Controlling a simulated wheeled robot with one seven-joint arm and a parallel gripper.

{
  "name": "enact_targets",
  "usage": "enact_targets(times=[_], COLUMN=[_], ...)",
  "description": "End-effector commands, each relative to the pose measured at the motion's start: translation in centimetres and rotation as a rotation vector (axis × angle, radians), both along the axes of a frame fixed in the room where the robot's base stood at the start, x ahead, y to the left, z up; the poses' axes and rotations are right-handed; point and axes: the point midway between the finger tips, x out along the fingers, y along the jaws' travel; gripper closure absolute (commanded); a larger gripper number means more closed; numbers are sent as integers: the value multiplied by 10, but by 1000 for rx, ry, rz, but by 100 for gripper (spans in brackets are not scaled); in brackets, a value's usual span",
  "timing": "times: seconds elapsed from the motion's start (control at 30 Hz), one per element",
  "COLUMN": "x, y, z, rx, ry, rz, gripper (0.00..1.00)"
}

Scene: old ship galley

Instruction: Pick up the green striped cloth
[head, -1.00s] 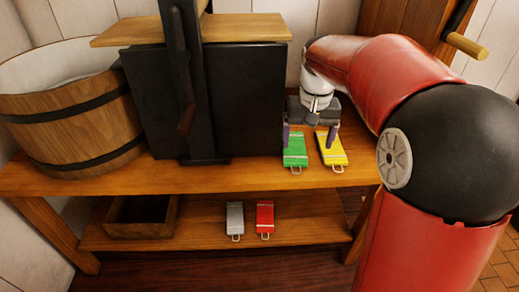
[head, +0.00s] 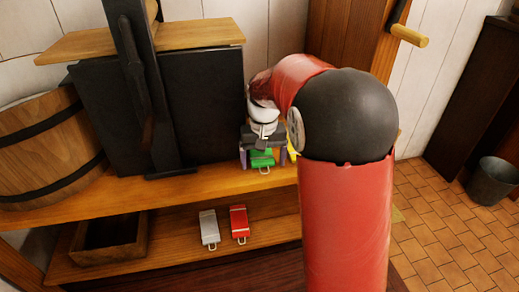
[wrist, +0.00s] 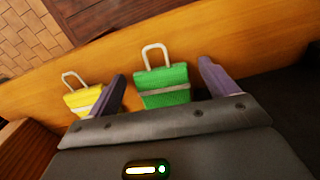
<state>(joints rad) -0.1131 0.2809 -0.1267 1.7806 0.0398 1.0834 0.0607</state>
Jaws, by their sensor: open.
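The green striped cloth (head: 262,159) is a small folded piece with a pale stripe and a wire-like loop. It lies on the upper wooden shelf, right of the black box. In the wrist view the green cloth (wrist: 163,86) sits between my two fingers, its loop pointing away from the palm. My gripper (head: 263,157) is open, one finger on each side of the cloth. In the wrist view my gripper (wrist: 162,72) shows gaps on both sides of the cloth. I cannot tell how far the fingertips are above the shelf.
A yellow striped cloth (wrist: 82,101) lies close beside, just outside one finger. A grey cloth (head: 209,228) and a red cloth (head: 239,222) lie on the lower shelf near a wooden box (head: 118,252). The black box (head: 205,115) stands close left of my gripper.

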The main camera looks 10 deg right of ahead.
Motion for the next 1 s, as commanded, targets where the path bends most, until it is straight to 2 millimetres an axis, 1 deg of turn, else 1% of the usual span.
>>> enact_targets(times=[0.07, 0.17, 0.4, 0.47, 0.77, 0.87, 1.0], x=[0, 0, 0, 0, -1, -3, -3], y=[0, 0, 0, 0, 0, 0, 0], z=[0, 0, 1, 1, 3, 9, 27], rx=[0, 0, 0, 0, 0, 0, 0], ry=[-1, -1, -1, -1, -3, -4, -5], rz=[0, 0, 0, 0, 0, 0, 0], gripper=[15, 26, 58, 64, 64, 64, 64])
